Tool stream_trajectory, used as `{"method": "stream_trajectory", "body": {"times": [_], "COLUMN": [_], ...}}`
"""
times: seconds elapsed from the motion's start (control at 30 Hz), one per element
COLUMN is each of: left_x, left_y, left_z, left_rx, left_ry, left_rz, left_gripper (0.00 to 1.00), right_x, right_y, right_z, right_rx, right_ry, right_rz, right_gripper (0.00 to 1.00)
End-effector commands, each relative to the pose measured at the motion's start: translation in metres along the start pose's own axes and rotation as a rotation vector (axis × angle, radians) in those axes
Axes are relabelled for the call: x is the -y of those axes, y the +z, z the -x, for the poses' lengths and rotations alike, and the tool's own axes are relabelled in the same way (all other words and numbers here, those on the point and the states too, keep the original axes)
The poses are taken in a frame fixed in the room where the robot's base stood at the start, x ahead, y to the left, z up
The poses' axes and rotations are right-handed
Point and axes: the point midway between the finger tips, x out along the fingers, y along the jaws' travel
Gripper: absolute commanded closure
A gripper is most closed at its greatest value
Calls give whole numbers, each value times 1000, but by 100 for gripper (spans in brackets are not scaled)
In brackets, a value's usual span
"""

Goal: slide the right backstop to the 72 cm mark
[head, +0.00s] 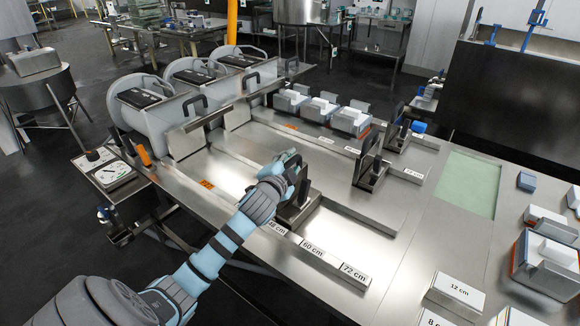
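My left gripper (290,160) is at the black upright handle of the nearest backstop (296,212). Its fingers are small and partly hidden by my wrist, so I cannot tell if they close on the handle. This backstop stands on the nearest channel of the metal table, by the label partly hidden by my arm and left of the 60 cm label (313,248). The 72 cm label (354,272) is farther right, toward the channel's right end. Another backstop (370,172) stands on the middle channel, and one (399,133) on the far channel. My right gripper is not in view.
Grey cylindrical presses (143,108) line the table's left side. Several pale blocks in trays (351,121) stand at the back. A green mat (456,183) and white label blocks (457,291) lie at the right. The channel right of the nearest backstop looks clear.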

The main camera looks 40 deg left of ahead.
Motion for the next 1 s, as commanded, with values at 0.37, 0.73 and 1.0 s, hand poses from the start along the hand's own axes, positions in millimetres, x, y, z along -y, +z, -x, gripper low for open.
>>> {"method": "stream_trajectory", "body": {"times": [0.37, 0.73, 1.0], "left_x": [0, 0, -4], "left_y": [0, 0, -7], "left_z": [-6, -5, -2], "left_rx": [0, 1, 2], "left_ry": [1, 1, 2], "left_rz": [0, 0, 3], "left_gripper": [73, 100, 100], "right_x": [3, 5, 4], "right_y": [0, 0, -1], "right_z": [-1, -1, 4], "right_rx": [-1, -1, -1], "right_ry": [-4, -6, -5], "right_rz": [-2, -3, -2], "right_gripper": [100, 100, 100]}}
